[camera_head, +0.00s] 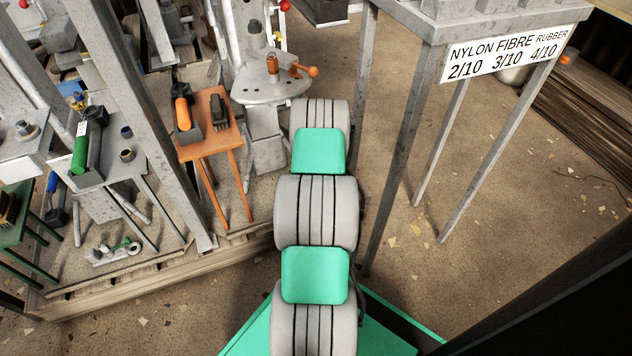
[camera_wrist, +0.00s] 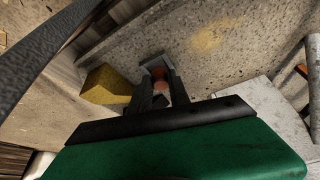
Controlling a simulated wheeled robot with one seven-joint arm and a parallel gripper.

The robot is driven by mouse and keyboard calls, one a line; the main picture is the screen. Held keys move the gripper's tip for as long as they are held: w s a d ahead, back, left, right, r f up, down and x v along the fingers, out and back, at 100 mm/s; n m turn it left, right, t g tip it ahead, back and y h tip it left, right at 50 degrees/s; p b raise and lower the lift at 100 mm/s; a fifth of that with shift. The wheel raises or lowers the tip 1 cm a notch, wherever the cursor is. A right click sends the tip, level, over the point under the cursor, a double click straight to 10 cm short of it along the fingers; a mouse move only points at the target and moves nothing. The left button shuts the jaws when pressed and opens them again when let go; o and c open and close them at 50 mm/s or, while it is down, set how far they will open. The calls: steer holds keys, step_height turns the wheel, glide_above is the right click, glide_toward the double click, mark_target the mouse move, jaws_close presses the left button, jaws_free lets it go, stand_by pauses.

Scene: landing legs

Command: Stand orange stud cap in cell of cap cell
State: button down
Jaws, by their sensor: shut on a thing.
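In the wrist view my gripper (camera_wrist: 160,82) reaches away from the camera, its dark fingers closed around a small orange-brown piece (camera_wrist: 158,73), which looks like the orange stud cap. Only part of the piece shows between the fingers. A speckled grey-brown surface lies beyond it; I cannot tell the gap. In the head view my grey and green arm runs up the middle, and my gripper is hidden. I cannot make out the cap cell for certain in either view.
A yellow block (camera_wrist: 106,86) lies left of my fingers. In the head view a grey bench (camera_head: 408,22) with a lettered sign (camera_head: 508,53) stands right of my arm. An orange stool (camera_head: 208,130) and a round grey stand (camera_head: 272,88) are left. Floor at right is mostly clear.

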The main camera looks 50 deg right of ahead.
steer(key=shift+f+b, duration=0.55)
steer(key=shift+f, duration=0.15)
steer(key=c, duration=1.1)
jaws_free()
steer(key=shift+c, duration=0.2)
steer(key=p+v, duration=0.4)
steer(key=v, duration=0.4)
steer(key=shift+w, duration=0.1)
